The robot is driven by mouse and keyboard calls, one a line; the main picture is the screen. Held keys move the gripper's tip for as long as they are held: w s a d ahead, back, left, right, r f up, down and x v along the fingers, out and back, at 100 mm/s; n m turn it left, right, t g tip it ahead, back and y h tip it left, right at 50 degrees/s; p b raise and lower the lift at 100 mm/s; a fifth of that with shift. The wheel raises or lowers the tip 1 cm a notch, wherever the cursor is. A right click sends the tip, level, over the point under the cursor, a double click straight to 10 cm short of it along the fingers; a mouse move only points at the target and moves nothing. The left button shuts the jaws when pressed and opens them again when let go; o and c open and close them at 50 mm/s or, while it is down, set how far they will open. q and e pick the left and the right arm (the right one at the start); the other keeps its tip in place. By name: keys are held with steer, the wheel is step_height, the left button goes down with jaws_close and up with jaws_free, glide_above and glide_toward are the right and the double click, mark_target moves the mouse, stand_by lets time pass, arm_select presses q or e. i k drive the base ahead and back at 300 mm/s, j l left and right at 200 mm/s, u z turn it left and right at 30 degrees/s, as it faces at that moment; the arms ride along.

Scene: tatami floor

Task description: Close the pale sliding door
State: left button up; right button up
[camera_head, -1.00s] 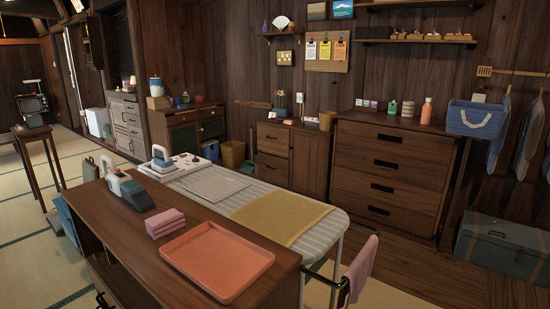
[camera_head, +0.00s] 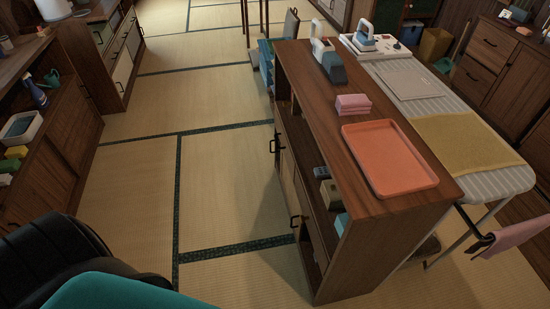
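A pale door panel (camera_head: 288,178) shows on the front of the wooden cabinet (camera_head: 350,215) in the middle, seen at a steep angle, with dark handles near it. Beside it, open shelf space with small items shows. Another cabinet (camera_head: 92,28) at the upper left also has pale front panels (camera_head: 123,68). I cannot tell for certain which pale panel is the sliding door, or how far it stands open. Neither of my grippers shows; only dark and teal parts, probably of my own arm, are at the lower left.
A low cabinet (camera_head: 50,155) lines the left. Tatami floor (camera_head: 135,190) between is clear.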

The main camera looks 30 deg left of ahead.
mark_target(294, 209)
steer(key=u, duration=0.8)
steer(key=z, duration=0.2)
steer(key=i+j+z, duration=0.15)
steer(key=j+z, duration=0.25)
steer(key=j, duration=0.15)
steer(key=i+j+z, duration=0.1)
steer(key=j+z, duration=0.3)
steer(key=j, duration=0.15)
